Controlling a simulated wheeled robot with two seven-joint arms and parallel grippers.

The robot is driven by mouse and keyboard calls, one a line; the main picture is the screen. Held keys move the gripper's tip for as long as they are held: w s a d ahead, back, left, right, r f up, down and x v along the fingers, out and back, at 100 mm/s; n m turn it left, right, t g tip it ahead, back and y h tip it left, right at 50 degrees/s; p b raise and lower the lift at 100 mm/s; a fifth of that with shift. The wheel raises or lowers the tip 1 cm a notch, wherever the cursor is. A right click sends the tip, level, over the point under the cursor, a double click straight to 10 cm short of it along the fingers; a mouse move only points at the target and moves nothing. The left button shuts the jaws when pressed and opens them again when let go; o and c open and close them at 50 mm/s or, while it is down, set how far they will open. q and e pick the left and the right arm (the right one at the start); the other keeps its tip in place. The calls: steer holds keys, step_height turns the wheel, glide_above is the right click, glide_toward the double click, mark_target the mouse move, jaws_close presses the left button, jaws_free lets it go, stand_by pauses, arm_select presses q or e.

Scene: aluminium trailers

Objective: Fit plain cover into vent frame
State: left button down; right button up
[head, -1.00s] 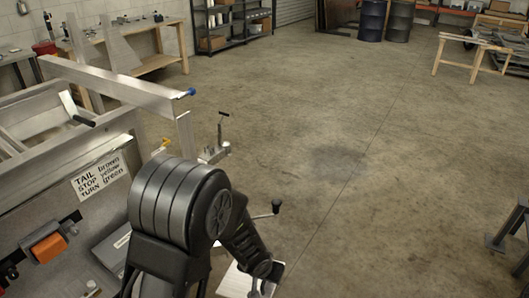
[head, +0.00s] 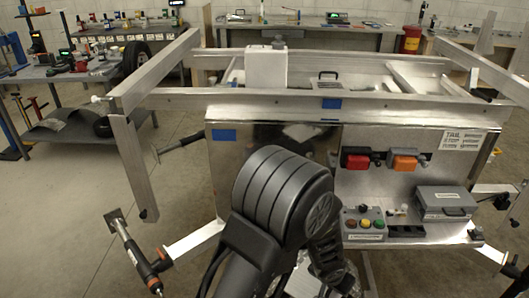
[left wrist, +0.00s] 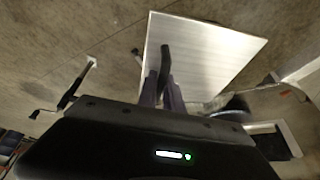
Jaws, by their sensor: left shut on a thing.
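My left gripper (left wrist: 163,92) is shut on the dark handle (left wrist: 165,58) of a flat, pale metal plate, which looks like the plain cover (left wrist: 215,55). It holds the plate out in the air above the concrete floor. In the head view my left arm fills the lower middle, and only a sliver of the plain cover (head: 302,282) shows beside the wrist. I cannot pick out the vent frame with certainty. The aluminium trailer (head: 300,103) stands ahead, with a shiny panel (head: 265,145) on its left part. My right gripper is not in view.
The trailer's front carries red (head: 357,161) and orange (head: 404,163) boxes, a grey case (head: 445,203) and a button box (head: 364,224). A jack handle (head: 140,262) sticks out at the lower left. A tool table (head: 75,72) stands at the left.

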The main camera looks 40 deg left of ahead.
arm_select(q)
steer(key=shift+s+a, duration=0.3)
steer(key=shift+a, duration=0.1)
steer(key=shift+w+d+f, duration=0.1)
